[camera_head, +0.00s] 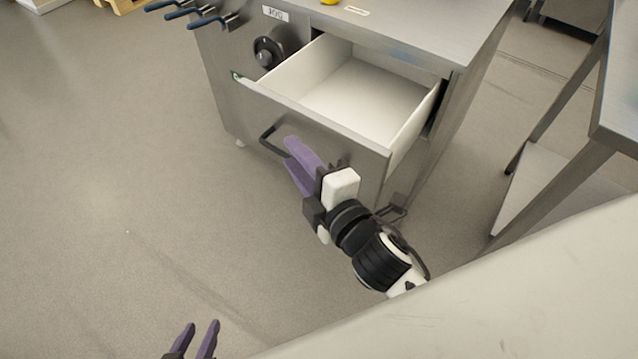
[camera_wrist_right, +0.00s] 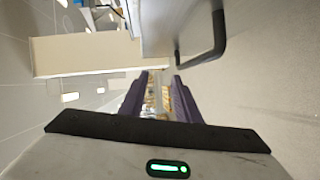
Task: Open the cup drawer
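The drawer (camera_head: 325,122) in the steel cabinet is pulled well out. Its white inside (camera_head: 365,92) looks empty where it shows. A dark bar handle (camera_head: 268,145) is on its front; the handle (camera_wrist_right: 218,38) also shows in the right wrist view, to the right of the fingers. My right gripper (camera_head: 288,151) has its purple fingers apart, beside the handle and in front of the drawer. In the right wrist view my right gripper (camera_wrist_right: 162,76) has a gap with no handle in it. My left gripper (camera_head: 201,325) is low at the bottom edge, fingers apart and empty.
A black knob (camera_head: 268,52) and blue-handled tools (camera_head: 205,20) are on the cabinet's left side. The steel worktop (camera_head: 425,30) is above the drawer. A steel table (camera_head: 618,110) stands at right, and a pale surface (camera_head: 520,290) fills the lower right. The floor at left is clear.

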